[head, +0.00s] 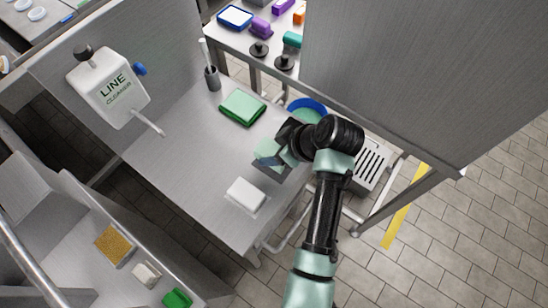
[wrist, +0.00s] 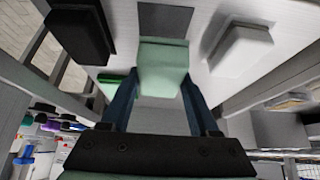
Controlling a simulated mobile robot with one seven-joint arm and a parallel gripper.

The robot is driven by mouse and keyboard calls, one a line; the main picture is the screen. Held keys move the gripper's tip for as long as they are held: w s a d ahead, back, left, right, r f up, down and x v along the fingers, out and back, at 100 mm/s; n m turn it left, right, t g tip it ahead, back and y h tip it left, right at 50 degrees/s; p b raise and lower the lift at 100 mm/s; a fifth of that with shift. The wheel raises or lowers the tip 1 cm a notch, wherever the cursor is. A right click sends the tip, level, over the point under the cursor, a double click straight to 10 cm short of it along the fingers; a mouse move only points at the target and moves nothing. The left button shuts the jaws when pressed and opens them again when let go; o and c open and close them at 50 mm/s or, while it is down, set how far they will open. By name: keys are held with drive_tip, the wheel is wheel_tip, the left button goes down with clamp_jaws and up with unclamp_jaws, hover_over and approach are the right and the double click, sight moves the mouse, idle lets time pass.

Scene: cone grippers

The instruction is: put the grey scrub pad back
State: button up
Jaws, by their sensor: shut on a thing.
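My gripper (head: 276,148) is shut on a pale grey-green block (head: 266,152) above the right part of the steel table. In the wrist view the block (wrist: 163,66) sits between the two dark blue fingers of my gripper (wrist: 159,84). It looks more green than grey; I see no other block that matches a grey scrub pad. A flat dark grey square (wrist: 168,19) lies on the table just beyond the block, and the block overlaps its near edge in the picture. I cannot tell whether the block touches the table.
A white block (head: 246,194) and a black block (wrist: 80,35) flank the grey square. The table's left middle is clear. A steel panel (head: 430,70) rises at right.

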drive_tip(key=shift+f, duration=2.05)
drive_tip(key=shift+f, duration=0.15)
drive_tip(key=o, duration=1.2)
drive_tip(key=shift+r, duration=0.2)
